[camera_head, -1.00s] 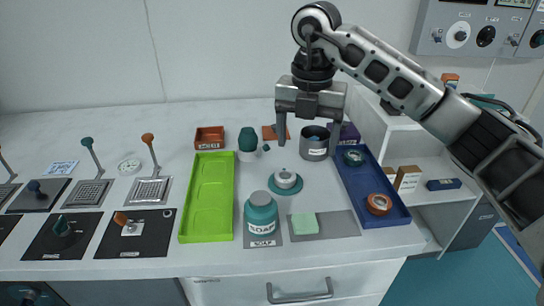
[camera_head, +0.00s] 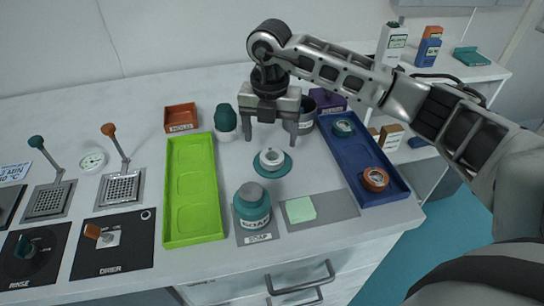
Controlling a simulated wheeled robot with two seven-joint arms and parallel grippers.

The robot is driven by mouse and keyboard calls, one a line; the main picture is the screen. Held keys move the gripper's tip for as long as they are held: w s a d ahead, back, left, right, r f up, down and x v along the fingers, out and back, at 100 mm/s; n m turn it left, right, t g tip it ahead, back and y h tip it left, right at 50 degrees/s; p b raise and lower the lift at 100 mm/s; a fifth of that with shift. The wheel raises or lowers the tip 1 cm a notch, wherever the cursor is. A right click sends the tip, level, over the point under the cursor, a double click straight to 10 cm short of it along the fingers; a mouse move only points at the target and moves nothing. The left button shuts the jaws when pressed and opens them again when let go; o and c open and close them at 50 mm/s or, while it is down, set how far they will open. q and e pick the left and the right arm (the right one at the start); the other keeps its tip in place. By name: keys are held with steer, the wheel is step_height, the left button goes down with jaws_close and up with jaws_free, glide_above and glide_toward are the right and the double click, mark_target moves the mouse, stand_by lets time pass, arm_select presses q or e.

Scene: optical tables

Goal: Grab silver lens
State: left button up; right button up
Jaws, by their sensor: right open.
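The silver lens (camera_head: 271,157), a small round pale piece, sits on a round teal base (camera_head: 272,170) on the white bench. My right gripper (camera_head: 270,138) points down with its two fingers apart and nothing between them. In the picture its fingertips are just above and to either side of the lens; the exact height and depth gap is hard to tell. My left gripper is not in view.
A green-capped container (camera_head: 225,121) stands close to the left finger, and a grey cup (camera_head: 304,118) close to the right one. The soap jar (camera_head: 252,207) stands in front. A green tray (camera_head: 190,200) and blue tray (camera_head: 352,160) flank this area.

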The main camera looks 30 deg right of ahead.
mark_target(272, 156)
steer(key=f, duration=0.3)
steer(key=f+p, duration=0.1)
steer(key=shift+s+f, duration=0.15)
steer(key=shift+s, duration=0.15)
steer(key=shift+f, duration=0.5)
steer(key=c, duration=1.1)
